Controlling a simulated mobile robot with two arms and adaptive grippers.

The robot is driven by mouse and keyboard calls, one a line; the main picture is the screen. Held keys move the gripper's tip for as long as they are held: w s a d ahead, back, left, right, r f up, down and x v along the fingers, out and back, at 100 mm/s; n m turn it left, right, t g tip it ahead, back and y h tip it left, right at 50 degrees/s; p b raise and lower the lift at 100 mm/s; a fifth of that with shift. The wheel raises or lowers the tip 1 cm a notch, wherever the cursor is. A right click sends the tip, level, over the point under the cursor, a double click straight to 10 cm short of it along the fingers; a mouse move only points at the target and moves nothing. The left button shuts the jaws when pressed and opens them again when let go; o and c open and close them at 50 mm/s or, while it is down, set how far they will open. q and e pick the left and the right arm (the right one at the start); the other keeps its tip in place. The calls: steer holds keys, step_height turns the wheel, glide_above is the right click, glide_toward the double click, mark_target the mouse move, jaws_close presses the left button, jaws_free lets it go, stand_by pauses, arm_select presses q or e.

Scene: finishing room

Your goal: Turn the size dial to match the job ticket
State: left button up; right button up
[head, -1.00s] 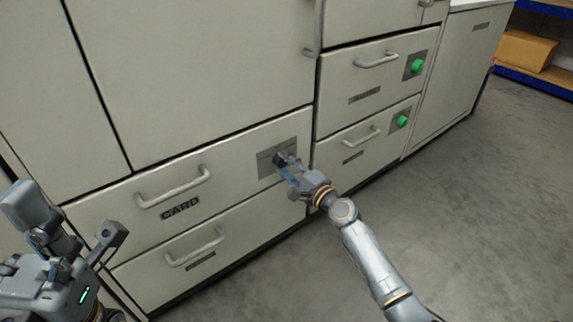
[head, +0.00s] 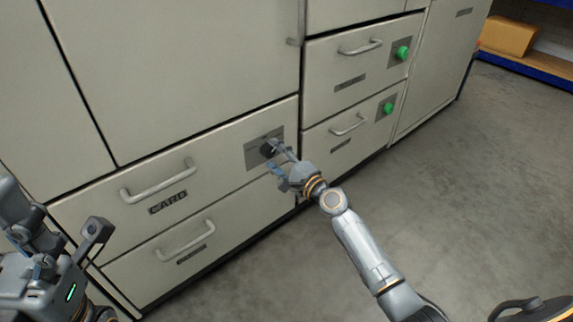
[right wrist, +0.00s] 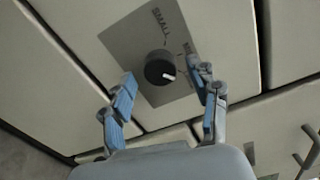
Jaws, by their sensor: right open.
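The size dial (head: 267,150) is a round black knob on a grey plate (head: 252,156) at the right end of the CARD drawer (head: 112,203). In the right wrist view the dial (right wrist: 159,68) has a white pointer mark aimed right and slightly down. "SMALL" is printed above it; another label is partly hidden behind the right finger. My right gripper (head: 280,160) is open just in front of the dial, its fingers (right wrist: 163,80) apart on either side and not visibly gripping it. My left gripper (head: 54,214) is open and empty at lower left. No job ticket is readable.
Drawer handles (head: 160,183) and (head: 187,243) stick out left of the dial. Two drawers to the right carry green knobs (head: 402,53) and (head: 388,108). A cardboard box (head: 508,35) sits on a blue shelf.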

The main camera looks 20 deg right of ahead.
steer(key=v, duration=1.1)
steer(key=shift+s, duration=0.15)
